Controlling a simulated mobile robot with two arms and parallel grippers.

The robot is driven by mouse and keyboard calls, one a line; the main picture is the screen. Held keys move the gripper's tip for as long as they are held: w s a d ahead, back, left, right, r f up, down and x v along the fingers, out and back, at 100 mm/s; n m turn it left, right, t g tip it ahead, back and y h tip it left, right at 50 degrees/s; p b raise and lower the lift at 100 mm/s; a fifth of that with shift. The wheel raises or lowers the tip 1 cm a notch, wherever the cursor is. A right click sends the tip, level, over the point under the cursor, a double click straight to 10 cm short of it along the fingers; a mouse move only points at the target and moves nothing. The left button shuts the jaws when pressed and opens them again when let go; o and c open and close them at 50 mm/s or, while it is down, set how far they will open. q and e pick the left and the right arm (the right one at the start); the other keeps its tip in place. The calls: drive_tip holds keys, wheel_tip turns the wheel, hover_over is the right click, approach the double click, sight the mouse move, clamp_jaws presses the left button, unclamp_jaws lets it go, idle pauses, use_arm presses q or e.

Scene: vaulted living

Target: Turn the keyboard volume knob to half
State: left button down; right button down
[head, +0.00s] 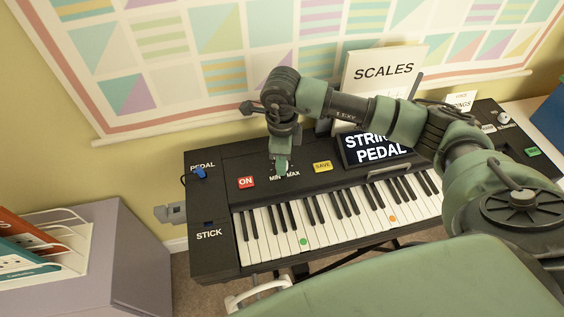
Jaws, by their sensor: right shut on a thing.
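The keyboard (215,255) is black with a row of white and black keys and stands along the wall. My right arm reaches over it from the right. My right gripper (281,168) points down at the panel, just above the MIN and MAX labels (284,176), and is shut on the volume knob. The gripper covers the knob, so I cannot see its pointer or setting. My left gripper is not in view.
A red ON button (246,182) and a yellow SAVE button (322,167) flank the gripper. A display (376,149) reads "STRIKE PEDAL". A SCALES book (384,72) stands behind. A purple cabinet (125,255) with a book rack (70,250) is at left.

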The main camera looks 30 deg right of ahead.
drive_tip(key=m+b, duration=0.2)
drive_tip(key=m, duration=0.4)
drive_tip(key=shift+m, duration=0.3)
drive_tip(key=m, duration=0.5)
drive_tip(key=shift+m+b, duration=0.3)
drive_tip(key=shift+b, duration=0.1)
drive_tip(key=shift+r, duration=0.1)
drive_tip(key=c, duration=1.1)
unclamp_jaws()
drive_tip(key=shift+o, duration=0.2)
wheel_tip(320, 180, up, 8)
drive_tip(key=shift+a+f+b, duration=0.1)
drive_tip(key=shift+b, duration=0.2)
